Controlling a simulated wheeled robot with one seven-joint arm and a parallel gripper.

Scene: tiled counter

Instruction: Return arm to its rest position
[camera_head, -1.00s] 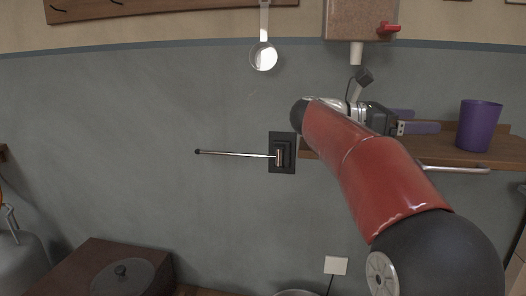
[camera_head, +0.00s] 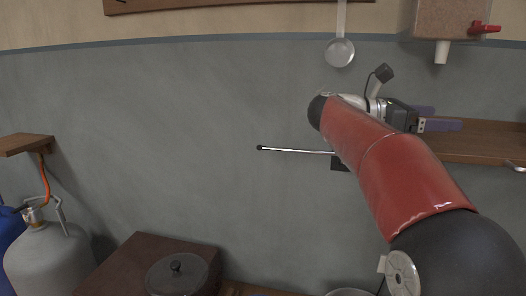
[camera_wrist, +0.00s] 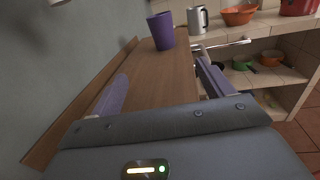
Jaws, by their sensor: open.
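My red and black arm reaches from the lower right of the head view toward the wall shelf. My gripper (camera_head: 442,118) is at the shelf, with its purple fingers pointing right. In the wrist view my gripper (camera_wrist: 160,92) is open, its two purple fingers wide apart over the wooden shelf (camera_wrist: 165,75), with nothing between them. A purple cup (camera_wrist: 161,31) stands upright on the shelf, ahead of the fingers and apart from them. The cup is out of the head view.
A metal rod (camera_head: 295,151) sticks out left beside my arm. A ladle (camera_head: 340,52) and a dispenser with a red tap (camera_head: 460,20) hang above. A gas bottle (camera_head: 48,258) and a lidded pot (camera_head: 177,275) stand lower left. The wall's middle is clear.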

